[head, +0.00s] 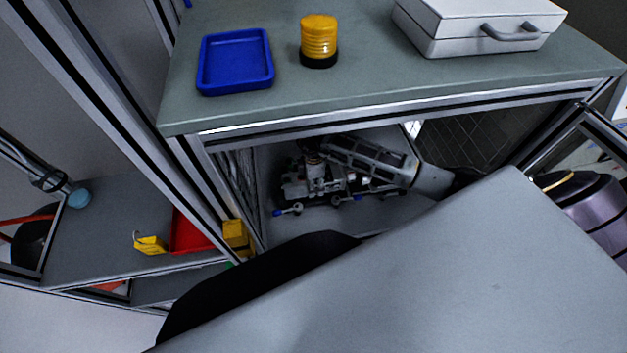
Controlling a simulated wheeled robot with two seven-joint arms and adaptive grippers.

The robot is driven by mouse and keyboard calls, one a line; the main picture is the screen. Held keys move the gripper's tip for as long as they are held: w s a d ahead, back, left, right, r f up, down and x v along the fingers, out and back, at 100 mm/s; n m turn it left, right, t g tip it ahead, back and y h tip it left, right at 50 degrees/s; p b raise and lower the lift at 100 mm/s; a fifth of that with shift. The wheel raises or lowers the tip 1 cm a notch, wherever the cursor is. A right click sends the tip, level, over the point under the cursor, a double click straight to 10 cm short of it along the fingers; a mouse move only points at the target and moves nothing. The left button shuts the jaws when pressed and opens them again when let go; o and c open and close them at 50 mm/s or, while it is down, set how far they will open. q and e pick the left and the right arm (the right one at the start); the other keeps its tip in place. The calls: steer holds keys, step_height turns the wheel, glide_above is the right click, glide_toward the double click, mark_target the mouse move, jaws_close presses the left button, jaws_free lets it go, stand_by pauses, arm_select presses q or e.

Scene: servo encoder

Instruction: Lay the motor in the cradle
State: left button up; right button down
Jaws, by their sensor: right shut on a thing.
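My right gripper (315,148) reaches in from the right, inside the bay under the green-grey worktop. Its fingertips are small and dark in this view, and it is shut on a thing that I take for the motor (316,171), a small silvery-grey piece. Below and around it is a dark and metallic fixture with several blue-tipped handles (280,212), which seems to hold the cradle. The cradle's seat is hidden by the gripper and motor, and I cannot tell whether the motor touches it. My left gripper is not in view.
On the worktop (390,90) stand a blue tray (235,88), a yellow beacon (319,38) and a white case (450,48). Metal frame posts and the worktop's front edge bound the bay. At left, a red bin (187,234) and yellow pieces (150,245) sit on a lower shelf.

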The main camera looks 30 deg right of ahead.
steer(key=shift+w+f, duration=0.1)
steer(key=shift+f, duration=1.2)
steer(key=shift+f, duration=0.1)
steer(key=c, duration=0.8)
jaws_free()
steer(key=shift+f, duration=0.1)
steer(key=o, duration=0.4)
steer(key=shift+o, duration=0.2)
